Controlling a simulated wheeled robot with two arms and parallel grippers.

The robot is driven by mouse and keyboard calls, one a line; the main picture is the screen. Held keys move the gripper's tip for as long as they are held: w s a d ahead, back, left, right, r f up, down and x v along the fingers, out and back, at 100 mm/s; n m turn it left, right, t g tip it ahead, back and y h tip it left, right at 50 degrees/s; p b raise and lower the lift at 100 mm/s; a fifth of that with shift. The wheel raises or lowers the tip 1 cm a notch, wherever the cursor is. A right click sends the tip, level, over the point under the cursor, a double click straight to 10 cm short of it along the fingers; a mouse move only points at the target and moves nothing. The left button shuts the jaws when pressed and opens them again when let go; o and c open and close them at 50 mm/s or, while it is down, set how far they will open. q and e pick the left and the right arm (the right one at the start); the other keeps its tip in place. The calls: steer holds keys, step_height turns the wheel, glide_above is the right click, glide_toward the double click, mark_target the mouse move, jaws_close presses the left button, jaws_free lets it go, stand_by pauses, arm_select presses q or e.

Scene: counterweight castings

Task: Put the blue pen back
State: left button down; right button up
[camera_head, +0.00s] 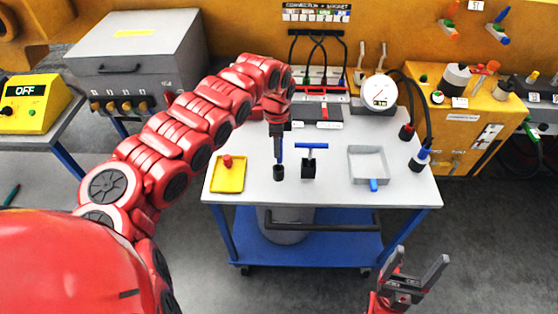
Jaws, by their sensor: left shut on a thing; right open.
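My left gripper (279,158) points straight down over the table and is shut on the blue pen (281,150), which is upright and mostly hidden by the fingers. A small black cup (278,174) stands directly below the fingertips. I cannot tell whether the pen's lower end is inside the cup or just above it. My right gripper (421,267) is open and empty in front of the table's lower right, well away from the cup.
On the white table (333,190) are a yellow tray (229,184) with a red knob, a black block with a blue T-handle (311,147), a grey tray (368,151) and a round white gauge (379,92). Black-and-blue connectors (420,160) stand at the right edge.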

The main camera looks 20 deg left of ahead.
mark_target(278, 162)
arm_select(q)
step_height(278, 162, down, 7)
steer(key=shift+r+p, duration=0.1)
steer(key=shift+p, duration=0.75)
steer(key=c, duration=0.8)
jaws_free()
steer(key=shift+o, duration=0.2)
